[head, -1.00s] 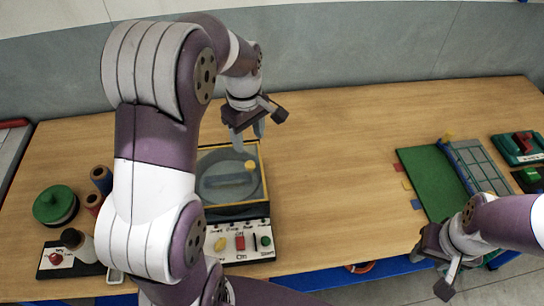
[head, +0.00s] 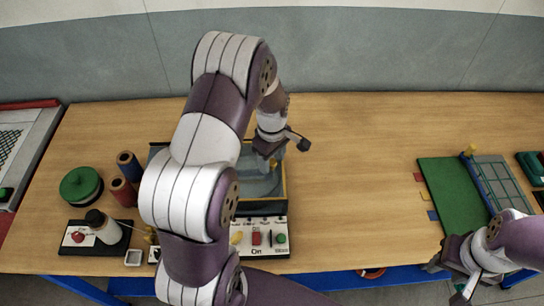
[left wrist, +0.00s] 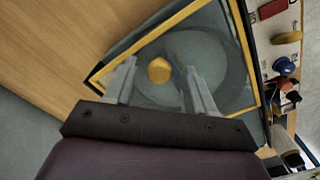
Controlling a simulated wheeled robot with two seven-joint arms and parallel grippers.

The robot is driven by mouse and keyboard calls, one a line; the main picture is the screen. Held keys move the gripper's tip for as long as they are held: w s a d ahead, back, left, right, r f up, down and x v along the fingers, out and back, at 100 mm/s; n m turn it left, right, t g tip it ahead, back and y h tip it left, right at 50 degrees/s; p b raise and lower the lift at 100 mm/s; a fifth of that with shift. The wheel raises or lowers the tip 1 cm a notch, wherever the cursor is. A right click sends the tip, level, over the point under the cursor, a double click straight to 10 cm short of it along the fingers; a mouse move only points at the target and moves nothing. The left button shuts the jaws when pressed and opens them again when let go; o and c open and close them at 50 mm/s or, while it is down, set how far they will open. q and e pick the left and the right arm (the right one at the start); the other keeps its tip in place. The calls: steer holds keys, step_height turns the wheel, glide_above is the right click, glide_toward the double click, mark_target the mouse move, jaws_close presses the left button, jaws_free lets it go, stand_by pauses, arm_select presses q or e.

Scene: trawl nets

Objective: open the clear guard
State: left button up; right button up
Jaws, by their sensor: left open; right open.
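The clear guard (left wrist: 216,54) is a see-through panel with a yellow frame and a round yellow knob (left wrist: 159,70), on a machine with a white control panel (head: 258,238). In the head view the guard (head: 262,188) is partly hidden behind my left arm. My left gripper (head: 268,160) is over the guard. In the left wrist view its open fingers (left wrist: 155,75) stand on either side of the knob; I cannot tell whether they touch it. My right gripper (head: 456,268) is open and empty near the table's front edge at the right.
A green mat (head: 452,195) with a grey grid panel (head: 500,185) lies at the right. Spools (head: 128,167), a green round lid (head: 81,186) and a bottle (head: 103,226) stand at the left. The table's middle is clear.

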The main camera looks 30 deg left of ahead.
arm_select(q)
jaws_close()
steer(key=s+a, duration=0.3)
steer(key=a, duration=0.2)
steer(key=s+a, duration=0.3)
steer(key=a, duration=0.3)
steer(key=s+a+p, duration=0.1)
steer(key=s+a, duration=0.3)
steer(key=a, duration=0.1)
steer(key=shift+a, duration=0.15)
steer(key=shift+w+r, duration=0.1)
jaws_free()
steer(key=shift+r, duration=0.4)
step_height(320, 180, up, 12)
steer(key=b, duration=0.2)
steer(key=shift+f, duration=0.1)
